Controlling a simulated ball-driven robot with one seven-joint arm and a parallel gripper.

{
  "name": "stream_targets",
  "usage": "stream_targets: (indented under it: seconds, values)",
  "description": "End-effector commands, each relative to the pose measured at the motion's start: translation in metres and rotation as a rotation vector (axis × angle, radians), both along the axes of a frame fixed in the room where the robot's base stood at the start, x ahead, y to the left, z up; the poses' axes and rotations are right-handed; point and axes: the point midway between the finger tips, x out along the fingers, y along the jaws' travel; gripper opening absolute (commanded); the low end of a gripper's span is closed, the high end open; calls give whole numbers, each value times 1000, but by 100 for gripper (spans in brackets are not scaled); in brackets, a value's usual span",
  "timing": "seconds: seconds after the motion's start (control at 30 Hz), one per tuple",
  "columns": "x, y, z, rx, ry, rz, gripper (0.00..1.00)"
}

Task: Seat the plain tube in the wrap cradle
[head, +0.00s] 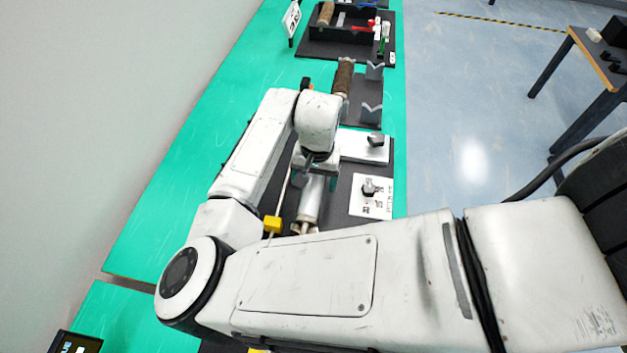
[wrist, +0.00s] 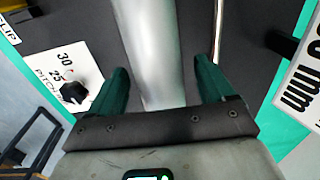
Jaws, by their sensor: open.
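A plain silver tube (head: 310,203) lies beneath my gripper (head: 318,176) in the head view, its far part hidden by my wrist. In the wrist view the tube (wrist: 152,45) runs between the two green fingers of my gripper (wrist: 161,82). The fingers are open, with a gap visible on each side of the tube. Two grey V-shaped supports (head: 371,113) stand on a dark plate farther along the bench, possibly the wrap cradle; they look empty. A brown wrapped tube (head: 343,77) lies just left of them.
A white panel with a black knob (head: 370,189) sits right of the tube; its scale (wrist: 72,92) shows 25 and 30. A yellow block (head: 272,224) is at the left. A dark tray (head: 318,38) with several parts stands at the far end. The green bench top (head: 190,170) is clear at left.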

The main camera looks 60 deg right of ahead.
Motion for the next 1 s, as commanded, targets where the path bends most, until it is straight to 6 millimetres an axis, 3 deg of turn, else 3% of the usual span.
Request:
stream_targets:
  seconds: [0.27,1.0]
  values:
    - [0,0,-4,-1,-1,-1,82]
    - [1,0,-3,-1,-1,-1,12]
